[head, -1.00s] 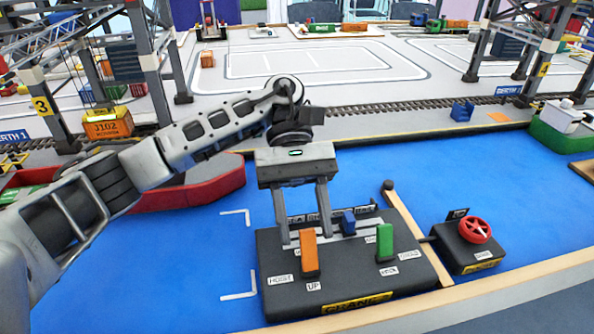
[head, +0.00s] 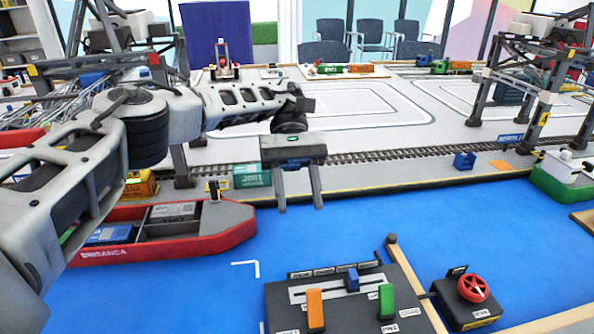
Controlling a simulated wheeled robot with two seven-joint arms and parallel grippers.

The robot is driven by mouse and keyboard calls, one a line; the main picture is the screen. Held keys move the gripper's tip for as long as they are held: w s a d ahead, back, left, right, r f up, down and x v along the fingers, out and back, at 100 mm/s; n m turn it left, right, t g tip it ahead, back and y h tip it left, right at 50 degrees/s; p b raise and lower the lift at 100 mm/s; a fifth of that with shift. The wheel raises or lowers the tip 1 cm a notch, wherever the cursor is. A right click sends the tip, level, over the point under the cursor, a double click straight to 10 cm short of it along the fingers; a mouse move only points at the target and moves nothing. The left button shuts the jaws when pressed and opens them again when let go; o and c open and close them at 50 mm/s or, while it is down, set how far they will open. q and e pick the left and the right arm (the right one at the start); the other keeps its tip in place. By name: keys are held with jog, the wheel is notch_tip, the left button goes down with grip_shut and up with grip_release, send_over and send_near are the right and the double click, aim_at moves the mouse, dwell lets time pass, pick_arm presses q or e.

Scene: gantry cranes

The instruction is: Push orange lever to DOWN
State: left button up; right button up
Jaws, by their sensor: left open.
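The orange lever (head: 315,309) stands upright on the left part of the dark control box (head: 365,317) at the bottom of the head view. A green lever (head: 387,300) stands to its right and a small blue lever (head: 352,279) behind, in a slot. The box's lower edge is cut off by the frame, and so are the labels near the orange lever. My left gripper (head: 299,207) is open and empty. It hangs fingers down above the blue surface, behind and above the box, apart from the levers. My right gripper is not in view.
A red wheel (head: 473,289) on a small dark box stands to the right of the control box, past a wooden strip (head: 416,283). A red boat (head: 160,236) lies at left. The blue surface (head: 400,226) behind the box is clear.

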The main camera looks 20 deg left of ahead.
pick_arm(q)
jog(key=shift+w+a+r+p, duration=0.35)
jog(key=shift+w+r+p, duration=0.05)
jog(key=shift+w+p, duration=0.1)
dwell(1.5)
jog(key=shift+s, duration=0.1)
dwell(1.7)
